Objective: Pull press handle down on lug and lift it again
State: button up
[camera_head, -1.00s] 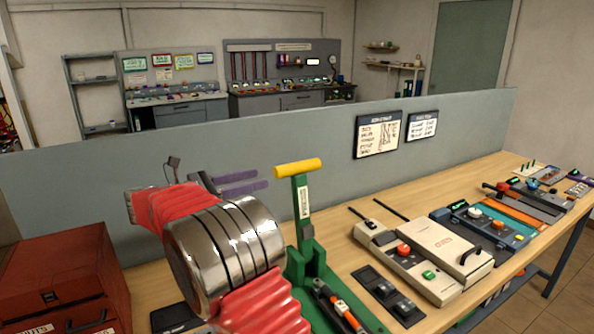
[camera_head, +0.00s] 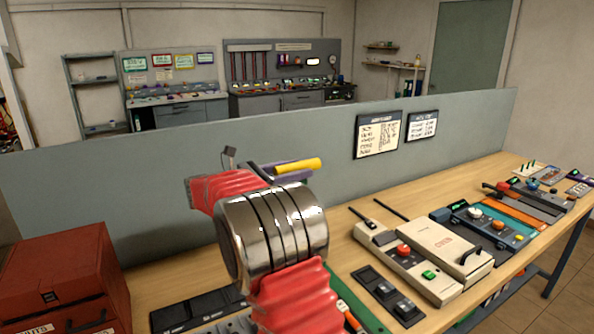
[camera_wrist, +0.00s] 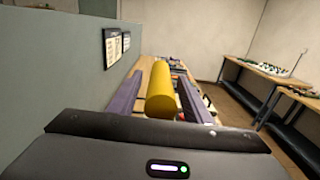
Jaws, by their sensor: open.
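The press handle's yellow grip (camera_head: 298,169) shows just past my arm in the head view. In the wrist view the yellow grip (camera_wrist: 161,92) lies lengthwise between the two purple fingers of my gripper (camera_wrist: 160,95). The fingers are open, one on each side of it, with a gap visible on the left. My gripper (camera_head: 292,168) is partly hidden behind my arm in the head view. The green press body (camera_head: 338,283) is mostly hidden by my arm, with only an edge showing. The lug cannot be made out.
A red box (camera_head: 68,270) stands at the left of the bench. A beige device (camera_head: 415,263) with red and green buttons and black switches (camera_head: 386,294) lie right of the press. A grey partition (camera_head: 200,190) runs behind. Bare wood (camera_head: 345,225) shows between.

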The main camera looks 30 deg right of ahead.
jog(key=shift+d, duration=0.1)
jog(key=shift+c, duration=0.3)
jog(key=shift+r, duration=0.1)
grip_shut()
